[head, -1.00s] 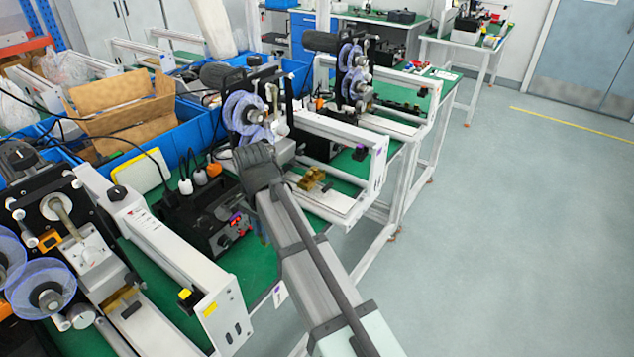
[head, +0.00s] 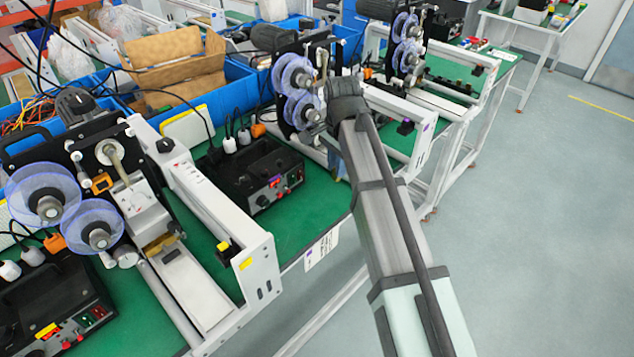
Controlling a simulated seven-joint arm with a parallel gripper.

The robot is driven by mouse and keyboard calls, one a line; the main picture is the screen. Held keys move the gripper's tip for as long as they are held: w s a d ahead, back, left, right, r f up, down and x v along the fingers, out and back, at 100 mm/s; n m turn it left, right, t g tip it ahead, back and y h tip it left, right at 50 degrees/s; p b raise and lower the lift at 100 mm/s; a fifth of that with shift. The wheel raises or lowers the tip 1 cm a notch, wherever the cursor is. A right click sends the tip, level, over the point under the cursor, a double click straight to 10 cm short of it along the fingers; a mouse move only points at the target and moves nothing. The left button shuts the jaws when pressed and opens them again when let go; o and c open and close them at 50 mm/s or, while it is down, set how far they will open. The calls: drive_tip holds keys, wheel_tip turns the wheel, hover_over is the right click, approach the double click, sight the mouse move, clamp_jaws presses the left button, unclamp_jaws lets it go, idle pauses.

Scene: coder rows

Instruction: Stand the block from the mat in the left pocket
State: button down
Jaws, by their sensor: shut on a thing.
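My arm reaches up from the lower right in the head view, and its dark far joint is in front of the second machine. My gripper is hidden behind my own arm, so its fingers and anything between them do not show. I cannot make out the block, the mat or the left pocket in this view.
A green-topped bench (head: 308,227) carries a near reel machine (head: 140,215), a black control box (head: 255,170) and a second reel machine (head: 298,78). Blue bins (head: 240,97) and a cardboard box (head: 180,60) stand behind. Grey floor (head: 540,220) is open at right.

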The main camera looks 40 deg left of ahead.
drive_tip(key=w+a+r, duration=0.2)
drive_tip(key=w+a, duration=0.1)
drive_tip(key=w, duration=0.2)
drive_tip(key=w+a+r+n, duration=0.1)
drive_tip(key=w+a+r, duration=0.2)
drive_tip(key=w, duration=0.3)
drive_tip(key=shift+n, duration=0.3)
drive_tip(key=shift+f, duration=0.1)
drive_tip(key=shift+f, duration=2.15)
drive_tip(key=shift+f, duration=1.2)
drive_tip(key=c, duration=0.9)
unclamp_jaws()
drive_tip(key=shift+c, duration=0.2)
